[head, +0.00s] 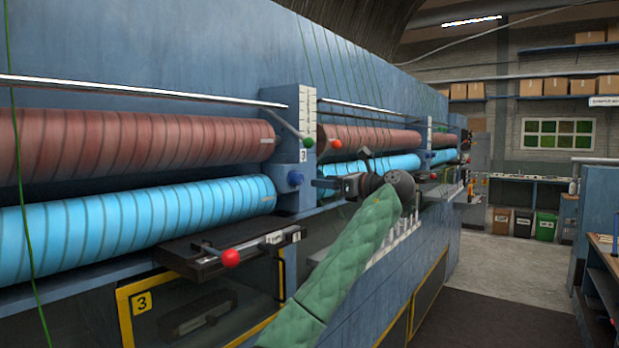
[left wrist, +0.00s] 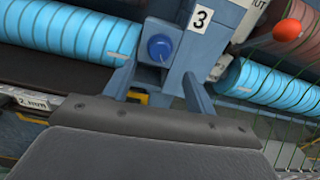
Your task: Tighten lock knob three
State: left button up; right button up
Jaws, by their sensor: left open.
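Lock knob three is a round blue knob (head: 294,178) on a blue block under a white label "3" on the machine's upright post (head: 296,125). It also shows in the left wrist view, a blue knob (left wrist: 160,47) just beyond my fingertips, with the label "3" (left wrist: 201,18) beside it. My left gripper (head: 318,184) is open and empty, to the right of the knob in the head view. In the left wrist view its two fingers (left wrist: 158,76) point toward the knob, with a visible gap between them. My right gripper is not in view.
A red roller (head: 140,141) and a blue roller (head: 130,222) lie left of the post. A green-tipped lever (head: 308,142) is above the knob. A red ball handle (head: 230,257) sticks out below. More rollers continue to the right. The floor aisle (head: 510,260) is clear.

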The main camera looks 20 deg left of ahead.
aim_at(301, 179)
pick_arm(q)
jog(key=p+x, duration=0.4)
jog(key=x, duration=0.3)
jog(key=shift+a, duration=0.1)
jog(key=shift+w+a+f+p, duration=0.1)
jog(key=shift+w+a+p, duration=0.1)
jog(key=shift+p, duration=0.15)
jog(key=shift+s, duration=0.1)
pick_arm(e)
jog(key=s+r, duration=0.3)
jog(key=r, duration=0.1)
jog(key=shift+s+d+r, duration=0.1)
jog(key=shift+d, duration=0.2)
pick_arm(q)
jog(key=c, duration=1)
